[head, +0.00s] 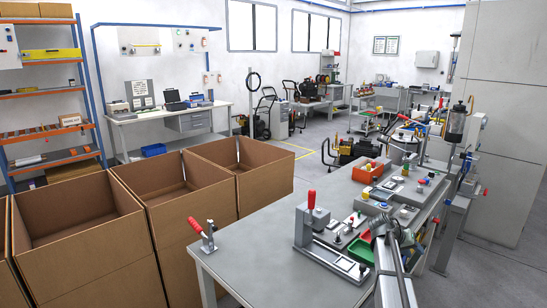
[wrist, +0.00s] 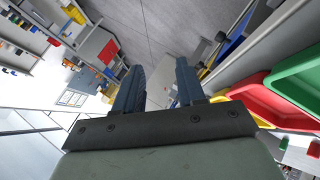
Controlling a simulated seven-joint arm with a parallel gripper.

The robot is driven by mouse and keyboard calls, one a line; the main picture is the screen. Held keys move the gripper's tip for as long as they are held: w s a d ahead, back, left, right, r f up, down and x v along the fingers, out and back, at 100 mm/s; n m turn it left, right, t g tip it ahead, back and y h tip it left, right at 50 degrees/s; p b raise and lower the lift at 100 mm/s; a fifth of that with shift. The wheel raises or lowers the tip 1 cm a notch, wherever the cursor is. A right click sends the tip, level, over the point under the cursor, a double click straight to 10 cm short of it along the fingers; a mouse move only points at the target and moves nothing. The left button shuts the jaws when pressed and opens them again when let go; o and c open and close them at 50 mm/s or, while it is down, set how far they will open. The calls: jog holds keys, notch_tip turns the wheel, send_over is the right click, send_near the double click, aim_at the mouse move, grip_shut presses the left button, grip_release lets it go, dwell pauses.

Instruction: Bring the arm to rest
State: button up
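My gripper (wrist: 160,78) shows in the wrist view with its two dark blue-grey fingers apart. Nothing is held between them; floor and distant furniture show through the gap. In the head view part of my arm (head: 393,265) reaches up from the bottom edge at the lower right, beside the near right edge of the grey workbench (head: 262,258). I cannot make out the fingers in that view.
On the bench stand a red-handled clamp fixture (head: 309,222), a small red toggle clamp (head: 204,235), a green tray (head: 361,251) and an orange bin (head: 371,170). Open cardboard boxes (head: 85,255) line the left. Red (wrist: 257,100) and green (wrist: 300,80) bins sit right of the fingers.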

jog(key=s+a+f+n+g+y, duration=0.1)
jog(key=s+a+f, duration=0.4)
jog(key=s+f, duration=0.5)
jog(key=s+a+f+n+g+y, duration=0.15)
jog(key=s+a+f, duration=0.25)
jog(key=s+f, duration=0.6)
jog(key=s+a+f+n+g+y, duration=0.15)
jog(key=s+a+f, duration=0.45)
jog(key=f, duration=0.6)
jog(key=s+a+f+g+y, duration=0.1)
jog(key=s+a+f, duration=0.3)
jog(key=s, duration=0.5)
jog(key=s+a+f+g+y, duration=0.2)
jog(key=s+a+f, duration=0.3)
jog(key=s+a, duration=0.2)
jog(key=s+a+f+g+y, duration=0.1)
jog(key=s+a+f, duration=0.3)
jog(key=s, duration=0.7)
jog(key=shift+s+a+f+n+g+y, duration=0.15)
jog(key=shift+s+a+n+g+y, duration=0.2)
jog(key=shift+a+y, duration=0.7)
jog(key=shift+a+h, duration=0.2)
jog(key=shift+h, duration=0.05)
